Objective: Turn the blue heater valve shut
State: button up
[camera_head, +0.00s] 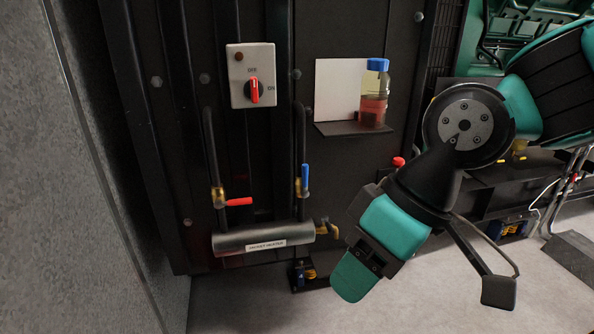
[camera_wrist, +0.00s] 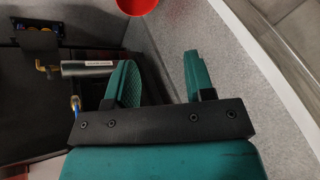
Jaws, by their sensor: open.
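The blue valve handle (camera_head: 305,179) stands upright, in line with the right-hand hose above the silver jacket heater cylinder (camera_head: 262,238). In the wrist view the blue handle (camera_wrist: 76,105) shows small at the left, beside the heater cylinder (camera_wrist: 88,68). My gripper (camera_head: 352,280) is to the right of and below the handle in the head view, apart from it, with its fingers pointing down and left.
A red valve handle (camera_head: 239,202) lies crosswise on the left hose. A brass tap (camera_head: 327,229) sticks out at the heater's right end. Above are a switch box (camera_head: 252,75) and a shelf (camera_head: 352,128) with a blue-capped bottle (camera_head: 374,95). A red container (camera_wrist: 135,5) stands on the floor.

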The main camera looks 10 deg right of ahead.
jog(key=w+a+f+t+y+b, duration=0.25)
jog(key=w+f+b, duration=0.2)
jog(key=w, duration=0.45)
jog(key=m+t+h+b, duration=0.5)
jog(key=t+b, duration=0.2)
jog(key=t, duration=0.8)
send_near(307, 175)
jog(key=shift+g+y, duration=0.25)
jog(key=w+p, duration=0.1)
jog(key=p, duration=0.3)
jog(key=w+p, duration=0.2)
jog(key=p, duration=0.2)
jog(key=w+a+r+p, duration=0.1)
jog(key=w+p, duration=0.1)
jog(key=p, duration=0.3)
jog(key=shift+w+r, duration=0.1)
jog(key=shift+w, duration=0.15)
jog(key=w, duration=0.1)
jog(key=w+p, duration=0.1)
jog(key=w, duration=0.1)
jog(key=w+f+p, duration=0.1)
jog(key=w, duration=0.1)
jog(key=shift+w+a, duration=0.25)
jog(key=shift+a, duration=0.15)
grip_shut()
